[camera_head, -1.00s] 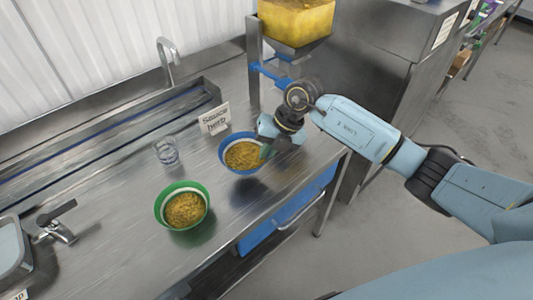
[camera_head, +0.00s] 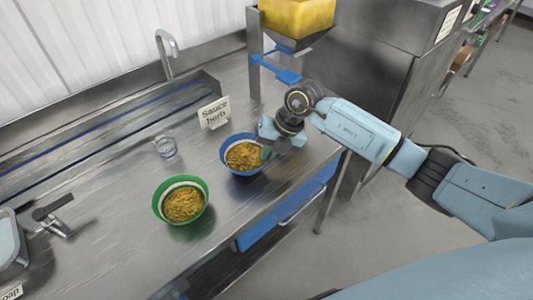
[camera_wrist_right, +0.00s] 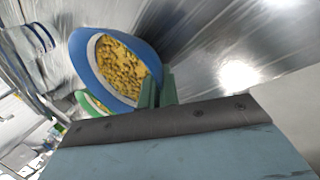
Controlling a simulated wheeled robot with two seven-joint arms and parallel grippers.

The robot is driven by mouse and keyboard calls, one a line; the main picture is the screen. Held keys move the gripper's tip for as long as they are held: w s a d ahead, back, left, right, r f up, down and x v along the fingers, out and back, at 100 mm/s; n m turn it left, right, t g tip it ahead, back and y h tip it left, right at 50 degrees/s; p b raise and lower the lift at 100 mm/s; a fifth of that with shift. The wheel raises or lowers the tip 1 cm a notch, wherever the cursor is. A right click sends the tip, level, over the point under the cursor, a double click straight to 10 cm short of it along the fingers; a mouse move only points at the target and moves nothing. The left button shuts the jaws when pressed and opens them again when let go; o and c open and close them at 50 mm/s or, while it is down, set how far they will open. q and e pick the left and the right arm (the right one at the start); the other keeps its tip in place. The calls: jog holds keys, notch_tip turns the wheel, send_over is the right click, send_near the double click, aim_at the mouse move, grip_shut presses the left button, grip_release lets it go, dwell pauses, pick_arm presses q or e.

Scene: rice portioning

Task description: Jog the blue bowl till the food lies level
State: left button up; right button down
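The blue bowl (camera_head: 226,163) stands on the steel counter, with yellow-brown grain food (camera_head: 243,156) inside. In the right wrist view the blue bowl (camera_wrist_right: 84,68) shows its wide blue rim and pale inner wall, with the food spread over its bottom. My right gripper (camera_head: 266,153) is at the bowl's right side. In the right wrist view its green fingers (camera_wrist_right: 158,90) are close together with the bowl's rim between them. The fingers hide a small part of the rim. My left gripper is in no view.
A green bowl (camera_head: 160,208) with similar food stands to the left on the counter (camera_head: 110,235). A glass (camera_head: 165,147) and a sign (camera_head: 213,113) reading "Sauce herb" stand behind. A hopper with yellow content (camera_head: 297,18) is at the back right. The front edge is near the blue bowl.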

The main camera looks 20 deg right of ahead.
jog(key=shift+f, duration=0.5)
jog(key=shift+f, duration=0.15)
jog(key=shift+f+b, duration=0.25)
jog(key=shift+b, duration=0.1)
jog(key=c, duration=1.6)
grip_release()
